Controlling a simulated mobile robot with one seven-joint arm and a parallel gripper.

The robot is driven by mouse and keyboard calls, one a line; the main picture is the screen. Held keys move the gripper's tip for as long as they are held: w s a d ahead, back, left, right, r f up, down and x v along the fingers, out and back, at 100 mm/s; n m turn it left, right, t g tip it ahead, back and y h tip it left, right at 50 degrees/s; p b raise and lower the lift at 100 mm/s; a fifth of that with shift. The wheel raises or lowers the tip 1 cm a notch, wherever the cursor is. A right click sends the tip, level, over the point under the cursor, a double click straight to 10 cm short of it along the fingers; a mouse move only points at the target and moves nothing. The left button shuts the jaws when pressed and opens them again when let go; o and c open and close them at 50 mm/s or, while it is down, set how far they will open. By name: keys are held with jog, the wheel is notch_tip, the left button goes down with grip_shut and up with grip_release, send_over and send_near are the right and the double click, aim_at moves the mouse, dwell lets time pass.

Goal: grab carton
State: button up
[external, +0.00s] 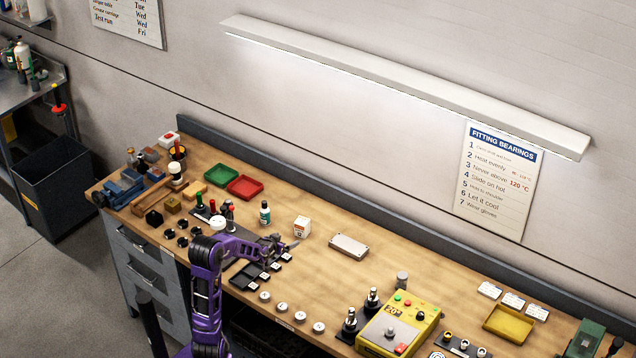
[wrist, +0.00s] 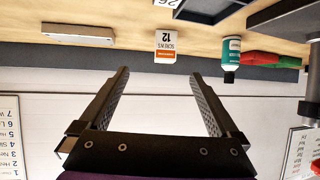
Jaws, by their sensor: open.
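The carton (external: 302,226) is a small white box with an orange label, standing on the wooden bench right of the middle of the external view's bench items. In the wrist view, which is upside down, the carton (wrist: 165,47) shows its printed face beyond the fingertips, roughly centred between them. My gripper (external: 292,246) is open and empty, just in front of the carton in the external view. In the wrist view my gripper's (wrist: 160,75) two dark fingers are spread wide. The gap to the carton is hard to judge, but it is not held.
A teal bottle (external: 265,212) stands left of the carton, with red (external: 244,187) and green (external: 221,175) trays behind. A pale metal box (external: 349,246) lies to the right. Small labelled parts sit near my gripper. A yellow machine (external: 398,325) stands farther right. Bare bench surrounds the carton.

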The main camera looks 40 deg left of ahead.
jog(key=a+t, duration=0.1)
jog(key=a, duration=0.1)
send_near(302, 221)
jog(key=w+f, duration=0.1)
jog(key=w+a+f, duration=0.1)
jog(key=w, duration=0.1)
jog(key=shift+w+f+b, duration=0.1)
jog(key=shift+f+b, duration=0.2)
jog(key=shift+f, duration=0.1)
jog(key=shift+w+r+x, duration=0.1)
jog(key=shift+r+x, duration=0.1)
jog(key=shift+x, duration=0.8)
jog(key=shift+w+r+x, duration=0.1)
jog(key=shift+r+x, duration=0.05)
jog(key=shift+x, duration=0.9)
jog(key=shift+w+r+x, duration=0.1)
jog(key=shift+r+x, duration=0.1)
jog(key=shift+x, duration=0.8)
jog(key=shift+d, duration=0.1)
grip_shut()
